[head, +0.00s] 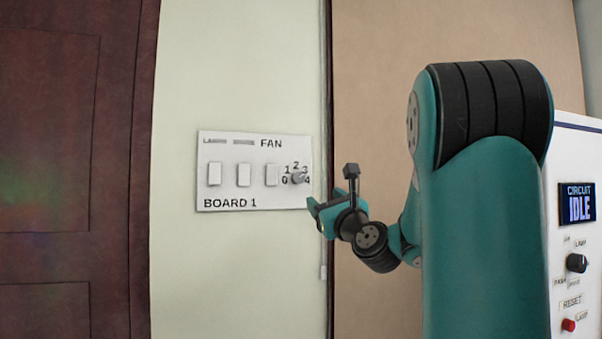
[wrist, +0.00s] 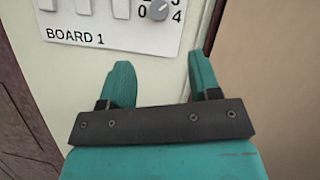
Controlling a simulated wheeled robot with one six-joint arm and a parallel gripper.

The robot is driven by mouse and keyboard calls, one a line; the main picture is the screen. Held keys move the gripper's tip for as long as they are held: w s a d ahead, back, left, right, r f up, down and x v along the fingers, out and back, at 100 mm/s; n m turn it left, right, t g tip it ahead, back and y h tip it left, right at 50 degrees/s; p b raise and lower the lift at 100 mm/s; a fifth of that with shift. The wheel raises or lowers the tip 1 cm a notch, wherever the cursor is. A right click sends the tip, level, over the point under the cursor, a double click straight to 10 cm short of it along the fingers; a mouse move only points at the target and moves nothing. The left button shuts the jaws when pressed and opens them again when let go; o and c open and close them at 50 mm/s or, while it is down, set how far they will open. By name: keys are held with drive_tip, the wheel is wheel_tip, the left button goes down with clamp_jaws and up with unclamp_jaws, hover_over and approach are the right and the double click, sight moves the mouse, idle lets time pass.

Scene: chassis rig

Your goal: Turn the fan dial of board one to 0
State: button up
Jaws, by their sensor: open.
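Board one (head: 228,190) is a white wall plate marked BOARD 1, with several white switches and a fan dial at its right end. The fan dial (head: 297,178) is a small grey knob ringed by the numbers 0 to 4; its pointer setting is too small to read surely. My gripper (head: 318,207) is open and empty, below and right of the dial. In the wrist view its fingertips (wrist: 160,72) are apart, below the board's lower edge.
A dark brown door (head: 65,170) is at the left. A tan panel (head: 375,60) stands right of the pale wall. A white box (head: 575,230) at the far right has a screen reading CIRCUIT IDLE, a black knob and a red button.

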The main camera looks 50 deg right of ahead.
sight(300, 178)
drive_tip(key=p+x, duration=0.2)
drive_tip(key=x, duration=0.2)
drive_tip(key=p+x, duration=0.3)
drive_tip(key=x, duration=0.1)
drive_tip(key=p+x, duration=0.2)
drive_tip(key=x, duration=0.2)
drive_tip(key=shift+w+r, duration=0.15)
drive_tip(key=shift+r, duration=0.25)
drive_tip(key=shift+w+d+p, duration=0.3)
drive_tip(key=shift+w+p, duration=0.2)
drive_tip(key=shift+w, duration=0.05)
drive_tip(key=c, duration=0.9)
